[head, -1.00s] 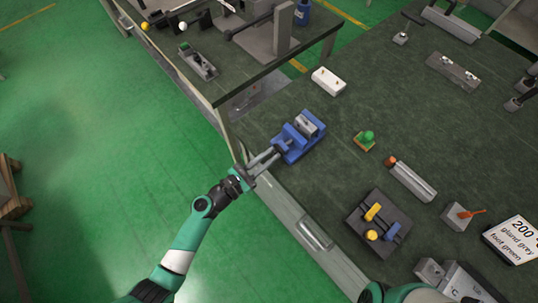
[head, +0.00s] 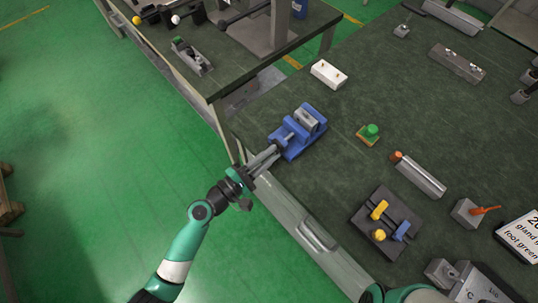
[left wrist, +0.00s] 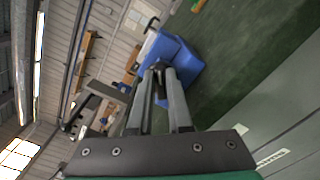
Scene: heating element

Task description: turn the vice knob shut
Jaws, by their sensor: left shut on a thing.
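The blue vice (head: 309,119) sits on the dark green bench top near its left edge, with a grey metal piece showing at its jaws. It also shows in the left wrist view (left wrist: 184,56). My left gripper (head: 276,149) reaches in from the lower left and is shut on the knob at the vice's near end. In the left wrist view, the fingers (left wrist: 164,74) meet the vice's end, and they mostly hide the knob. My right gripper is not in view; only part of my right arm shows at the bottom edge.
A white block (head: 328,74), a green knob on a base (head: 369,133), a metal cylinder (head: 420,177) and a dark block with yellow and blue parts (head: 386,221) stand on the bench. A second table (head: 250,57) is behind. The bench around the vice is clear.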

